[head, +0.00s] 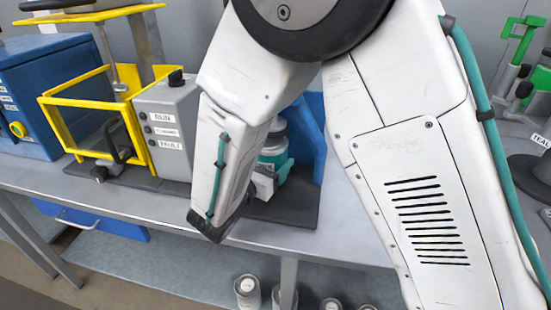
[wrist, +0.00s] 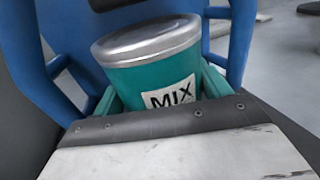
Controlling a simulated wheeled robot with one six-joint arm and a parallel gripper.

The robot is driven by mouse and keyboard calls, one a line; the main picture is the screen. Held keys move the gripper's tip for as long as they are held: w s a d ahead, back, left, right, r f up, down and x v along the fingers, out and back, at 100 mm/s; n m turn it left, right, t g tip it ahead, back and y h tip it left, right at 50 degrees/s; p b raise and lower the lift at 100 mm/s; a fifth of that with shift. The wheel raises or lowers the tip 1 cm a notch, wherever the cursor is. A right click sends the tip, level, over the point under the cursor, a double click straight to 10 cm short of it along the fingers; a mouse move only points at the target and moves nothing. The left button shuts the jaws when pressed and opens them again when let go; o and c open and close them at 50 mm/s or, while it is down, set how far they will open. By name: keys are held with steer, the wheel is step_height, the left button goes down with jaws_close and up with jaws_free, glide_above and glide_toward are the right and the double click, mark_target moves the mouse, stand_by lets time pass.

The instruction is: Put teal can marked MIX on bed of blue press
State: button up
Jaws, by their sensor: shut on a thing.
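The teal can (wrist: 150,72) has a silver lid and a white label reading MIX. It sits between the fingers of my gripper (wrist: 158,95), which is shut on it; the can looks slightly tilted in the wrist view. The blue press (wrist: 235,40) frame stands behind and around the can. The press's dark base (head: 290,205) shows below. Whether the can touches the bed is hidden.
A yellow-framed machine (head: 85,120) with a grey control box (head: 165,130) stands left of my arm, by a blue cabinet (head: 35,95). Green clamps (head: 522,45) are at far right. Several cans (head: 247,290) stand below the bench (head: 345,245).

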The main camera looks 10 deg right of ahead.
steer(key=shift+x, duration=0.8)
steer(key=shift+f, duration=0.75)
steer(key=shift+f, duration=0.15)
steer(key=o, duration=1.3)
steer(key=shift+s+a, duration=0.2)
steer(key=v, duration=1.1)
steer(key=shift+s+a, duration=0.15)
steer(key=shift+s, duration=0.1)
